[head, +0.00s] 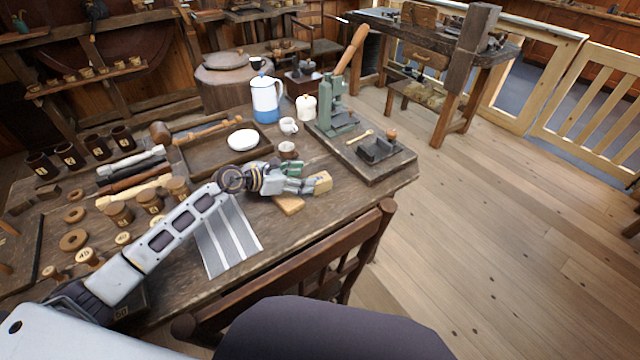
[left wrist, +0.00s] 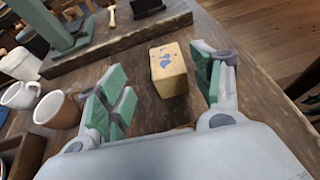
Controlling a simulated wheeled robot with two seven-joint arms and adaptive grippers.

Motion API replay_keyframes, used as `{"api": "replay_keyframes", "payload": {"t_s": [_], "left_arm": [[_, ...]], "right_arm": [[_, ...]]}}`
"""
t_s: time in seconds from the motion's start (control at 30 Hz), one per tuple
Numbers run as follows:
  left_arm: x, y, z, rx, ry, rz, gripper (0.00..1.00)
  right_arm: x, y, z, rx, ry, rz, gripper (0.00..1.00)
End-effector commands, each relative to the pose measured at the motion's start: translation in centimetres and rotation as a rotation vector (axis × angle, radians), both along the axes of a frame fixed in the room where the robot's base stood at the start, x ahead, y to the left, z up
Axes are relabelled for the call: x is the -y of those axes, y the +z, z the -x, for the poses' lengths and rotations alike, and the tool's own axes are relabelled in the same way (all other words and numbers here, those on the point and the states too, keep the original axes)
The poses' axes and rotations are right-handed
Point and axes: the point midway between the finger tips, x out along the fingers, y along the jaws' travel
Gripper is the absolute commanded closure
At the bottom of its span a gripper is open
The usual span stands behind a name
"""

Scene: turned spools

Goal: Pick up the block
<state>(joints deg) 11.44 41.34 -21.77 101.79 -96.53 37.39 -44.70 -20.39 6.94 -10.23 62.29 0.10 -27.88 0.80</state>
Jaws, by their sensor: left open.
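The block (left wrist: 168,69) is a small yellowish wooden piece with blue marks on its top. In the left wrist view it rests on the table between the two green-padded fingers of my left gripper (left wrist: 162,88), a little beyond them, and I see no contact. In the head view the block (head: 322,182) sits just right of the fingertips of my left gripper (head: 299,177), near the table's front edge. The left gripper is open and empty. My right gripper is not in view.
A green press (head: 336,115) on a wooden base stands behind the block. A white and blue jug (head: 266,100), a white mug (head: 289,126) and a brown cup (head: 287,149) stand behind the gripper. A chair (head: 320,262) stands at the table's front edge.

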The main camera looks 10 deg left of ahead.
Motion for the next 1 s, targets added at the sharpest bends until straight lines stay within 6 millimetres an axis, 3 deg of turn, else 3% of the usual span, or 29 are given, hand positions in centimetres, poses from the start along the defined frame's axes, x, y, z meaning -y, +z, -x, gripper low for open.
{"api": "replay_keyframes", "payload": {"t_s": [0.67, 1.0], "left_arm": [[0.9, -0.5, -0.6, 0.000, -0.001, 0.000, 0.34], [3.0, -1.9, -1.5, 0.000, -0.001, 0.000, 0.34]], "right_arm": [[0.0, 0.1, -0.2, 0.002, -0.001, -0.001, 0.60], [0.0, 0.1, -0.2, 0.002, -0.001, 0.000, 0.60]]}}
